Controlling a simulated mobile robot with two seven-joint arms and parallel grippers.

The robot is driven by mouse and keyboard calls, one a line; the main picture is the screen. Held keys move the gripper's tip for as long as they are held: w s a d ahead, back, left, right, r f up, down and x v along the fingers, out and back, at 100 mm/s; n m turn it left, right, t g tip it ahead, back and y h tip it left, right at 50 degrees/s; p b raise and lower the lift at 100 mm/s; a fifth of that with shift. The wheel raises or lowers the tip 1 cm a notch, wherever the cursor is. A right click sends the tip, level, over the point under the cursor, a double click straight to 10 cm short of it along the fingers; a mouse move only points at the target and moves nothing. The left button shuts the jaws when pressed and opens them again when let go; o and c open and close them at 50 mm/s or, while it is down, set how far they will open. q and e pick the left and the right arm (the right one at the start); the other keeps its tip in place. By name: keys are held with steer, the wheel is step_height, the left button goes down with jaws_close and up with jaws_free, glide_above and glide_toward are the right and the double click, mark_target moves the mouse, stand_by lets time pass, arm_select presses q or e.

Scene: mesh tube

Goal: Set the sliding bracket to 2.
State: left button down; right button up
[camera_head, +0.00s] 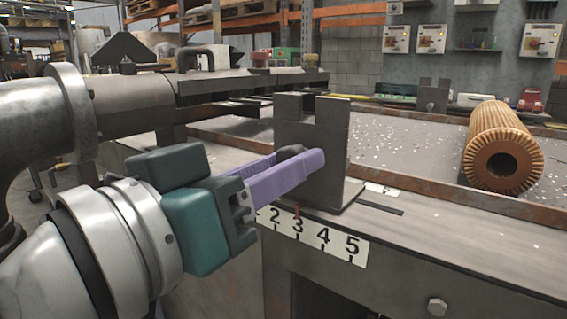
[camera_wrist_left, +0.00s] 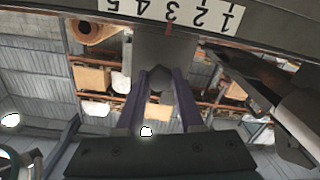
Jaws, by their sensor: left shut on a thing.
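The sliding bracket (camera_head: 325,150) is a dark grey metal piece with a notched upright plate, standing on the machine's front rail. Its dark knob (camera_head: 290,152) sits between the purple fingers of my left gripper (camera_head: 305,160), which is shut on it. The knob also shows between the fingers in the left wrist view (camera_wrist_left: 157,80). The white number scale (camera_head: 325,237) runs along the rail's front edge; 2, 3, 4 and 5 show in the head view. A red pointer (camera_head: 297,211) under the bracket stands at 3. My right gripper is not in view.
A ribbed copper-coloured roll (camera_head: 497,148) lies in the tray behind the rail on the right. A second grey bracket (camera_head: 432,96) stands farther back.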

arm_select(q)
steer(key=shift+s+d+r+p, duration=0.1)
steer(key=shift+s+d+p, duration=0.8)
steer(key=shift+d+p, duration=0.25)
steer(key=shift+d, duration=0.1)
steer(key=c, duration=0.5)
jaws_free()
steer(key=shift+c, duration=0.2)
glide_toward(335, 162)
steer(key=v, duration=0.3)
steer(key=shift+s+a, duration=0.3)
